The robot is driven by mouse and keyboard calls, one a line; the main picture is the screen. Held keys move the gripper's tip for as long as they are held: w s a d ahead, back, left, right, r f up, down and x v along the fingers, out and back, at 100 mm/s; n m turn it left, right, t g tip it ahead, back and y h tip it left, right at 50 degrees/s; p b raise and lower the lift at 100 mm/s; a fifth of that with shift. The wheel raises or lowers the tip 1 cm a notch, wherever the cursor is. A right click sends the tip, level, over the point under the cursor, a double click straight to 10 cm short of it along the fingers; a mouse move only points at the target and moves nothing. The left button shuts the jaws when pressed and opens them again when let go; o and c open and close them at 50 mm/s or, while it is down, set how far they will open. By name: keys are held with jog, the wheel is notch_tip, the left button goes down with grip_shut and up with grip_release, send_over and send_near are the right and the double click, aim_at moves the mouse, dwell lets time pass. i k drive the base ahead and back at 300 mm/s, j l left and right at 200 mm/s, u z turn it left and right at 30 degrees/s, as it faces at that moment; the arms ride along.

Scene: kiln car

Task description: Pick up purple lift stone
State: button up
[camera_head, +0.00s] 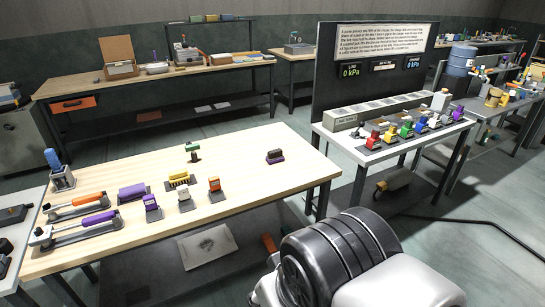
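Several purple things lie on the light wooden table (240,172). A dark block with a purple base (275,157) sits alone near its right end. A purple block (132,191) lies on a dark plate at the left, and a small purple-topped piece (151,201) stands on a dark base in front of it. A long purple-handled tool (90,224) lies at the front left. I cannot tell for sure which of these is the lift stone. My gripper is not in view; only part of my arm shows at the bottom right.
An orange-handled tool (82,202), a yellow comb-like piece (178,180), an orange-topped piece (214,188) and a green piece (192,149) share the table. A side bench (372,157) with coloured pieces and a dark panel (345,85) stands right. The table's front right is clear.

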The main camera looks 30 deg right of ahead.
aim_at(274, 156)
jog(key=u, duration=1.05)
jog(key=z, duration=1.8)
jog(key=i+j+z, duration=0.1)
jog(key=i+j, duration=0.15)
jog(key=i, duration=0.2)
jog(key=i+j+z, duration=0.1)
jog(key=i+j, duration=0.15)
jog(key=i, duration=0.25)
jog(key=i+j+z, duration=0.1)
jog(key=i+j, duration=0.2)
jog(key=i, duration=0.15)
jog(key=i+j, duration=0.15)
jog(key=i, duration=0.45)
jog(key=l+z, duration=0.05)
